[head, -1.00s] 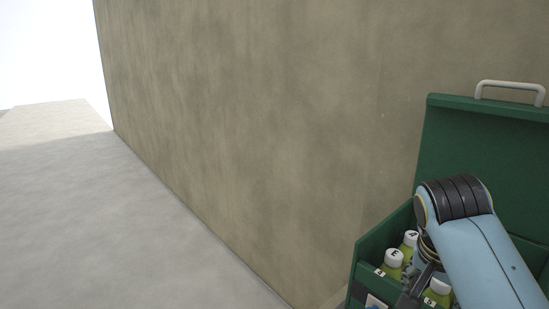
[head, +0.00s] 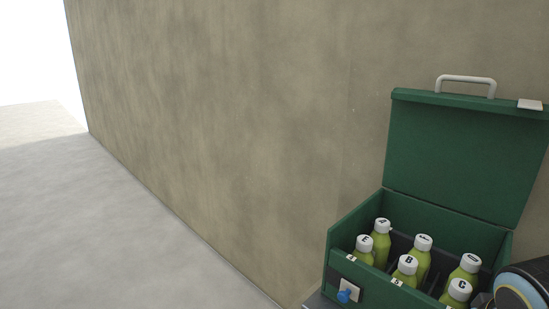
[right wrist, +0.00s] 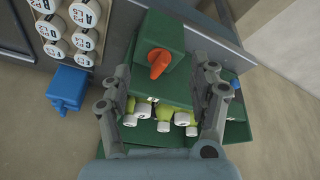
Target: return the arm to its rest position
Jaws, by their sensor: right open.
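In the head view my right arm shows only as a rounded joint at the lower right edge, beside the green case (head: 472,165). My right gripper (right wrist: 163,92) is in the right wrist view, its two fingers spread apart with nothing held between them. Several green bottles with white caps show beyond and between the fingers there, apparently those in the case. In the head view the lettered bottles, such as bottle B (head: 404,268), stand upright in the open case. My left gripper is in neither view.
The case's lid stands open near a tan wall (head: 220,130). The right wrist view shows an orange knob (right wrist: 159,63) on a green body, a blue block (right wrist: 68,88) and several lettered white round pieces (right wrist: 84,14) at upper left. Pale floor (head: 90,220) is clear at left.

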